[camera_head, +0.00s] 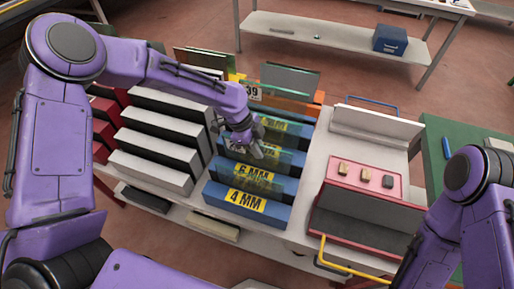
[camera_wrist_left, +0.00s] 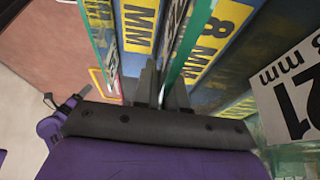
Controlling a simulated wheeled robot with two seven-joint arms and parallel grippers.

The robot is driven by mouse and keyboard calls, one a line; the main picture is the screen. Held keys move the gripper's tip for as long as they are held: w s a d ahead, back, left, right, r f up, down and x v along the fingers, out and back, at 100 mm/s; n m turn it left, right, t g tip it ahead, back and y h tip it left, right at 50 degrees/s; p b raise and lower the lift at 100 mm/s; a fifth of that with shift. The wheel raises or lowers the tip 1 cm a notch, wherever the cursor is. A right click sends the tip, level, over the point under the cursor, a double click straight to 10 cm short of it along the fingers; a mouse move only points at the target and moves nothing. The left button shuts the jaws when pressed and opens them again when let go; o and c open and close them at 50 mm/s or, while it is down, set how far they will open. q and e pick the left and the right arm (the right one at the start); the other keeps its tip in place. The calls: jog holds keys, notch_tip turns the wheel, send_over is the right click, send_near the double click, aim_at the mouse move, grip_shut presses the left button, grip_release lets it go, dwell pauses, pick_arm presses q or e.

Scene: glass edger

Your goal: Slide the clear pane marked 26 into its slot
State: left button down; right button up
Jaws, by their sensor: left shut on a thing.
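My left gripper (camera_head: 258,150) is over the blue slotted rack (camera_head: 246,217), among its yellow thickness labels. In the left wrist view my left gripper (camera_wrist_left: 163,97) is shut on a clear pane (camera_wrist_left: 188,45) with a green edge, standing between two blue dividers. A white label shows in part on this pane, and its number cannot be read. No 26 is legible in either view. The fingers hide where the pane's far end sits. My right arm comes in at the right of the head view, but its gripper is not seen.
A pane label marked 21 (camera_wrist_left: 297,95) is close on the right in the left wrist view. Another label reads 39 (camera_head: 253,92) behind the rack. White and black blocks (camera_head: 150,170) stand left, a red tray (camera_head: 365,181) right.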

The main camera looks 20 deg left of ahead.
pick_arm(q)
jog(key=shift+f, duration=0.3)
dwell(0.4)
jog(key=c, duration=1.1)
grip_release()
jog(key=b+v, duration=0.2)
jog(key=v, duration=0.8)
jog(key=shift+r, duration=0.25)
jog(key=shift+a, duration=0.1)
